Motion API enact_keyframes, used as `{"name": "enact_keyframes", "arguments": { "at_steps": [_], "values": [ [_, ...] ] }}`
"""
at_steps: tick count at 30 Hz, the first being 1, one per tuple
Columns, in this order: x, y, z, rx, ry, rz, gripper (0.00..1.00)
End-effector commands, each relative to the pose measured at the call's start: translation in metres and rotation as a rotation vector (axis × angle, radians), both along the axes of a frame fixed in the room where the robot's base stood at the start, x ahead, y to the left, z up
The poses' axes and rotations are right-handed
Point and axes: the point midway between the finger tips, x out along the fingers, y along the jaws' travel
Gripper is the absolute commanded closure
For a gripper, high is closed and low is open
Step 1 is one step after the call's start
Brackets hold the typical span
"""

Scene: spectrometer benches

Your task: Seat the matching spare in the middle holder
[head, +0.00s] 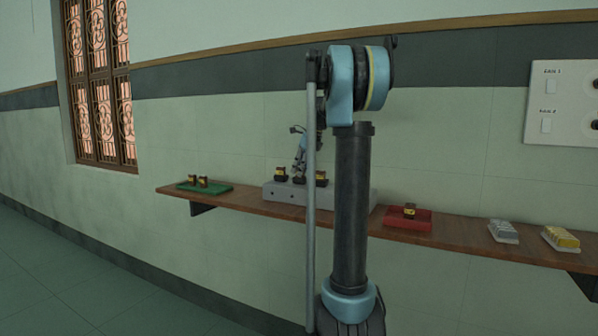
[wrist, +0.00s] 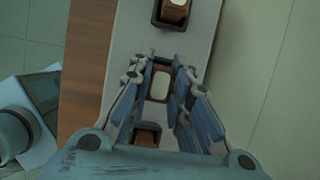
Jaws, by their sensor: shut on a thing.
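The grey holder bar (head: 285,193) stands on the shelf; in the wrist view it is the pale strip (wrist: 128,38). My gripper (head: 299,175) is over the middle of the bar, between a dark block with a yellow label on the left (head: 280,175) and another on the right (head: 321,178). In the wrist view my gripper (wrist: 163,72) is shut on a brown spare with a white top (wrist: 160,86), in line with the middle holder. Other blocks sit in the holders above (wrist: 174,12) and below (wrist: 147,136). The fingers hide the spare's base, so I cannot tell if it is fully seated.
A green tray (head: 218,188) at the shelf's left holds two dark blocks with yellow labels (head: 198,181). A red tray (head: 394,221) right of the bar holds one similar block (head: 410,211). A white item (head: 503,231) and a yellow item (head: 561,238) lie farther right on the wooden shelf (head: 465,239).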

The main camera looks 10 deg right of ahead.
Motion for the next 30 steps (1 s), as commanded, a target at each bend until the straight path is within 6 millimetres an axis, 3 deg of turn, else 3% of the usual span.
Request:
{"name": "enact_keyframes", "arguments": {
  "at_steps": [10, 30],
  "values": [
    [0.0, 0.0, -0.002, 0.0, 0.0, 0.0, 1.0],
    [0.0, 0.0, 0.013, 0.0, 0.0, 0.001, 1.0]
  ]
}}
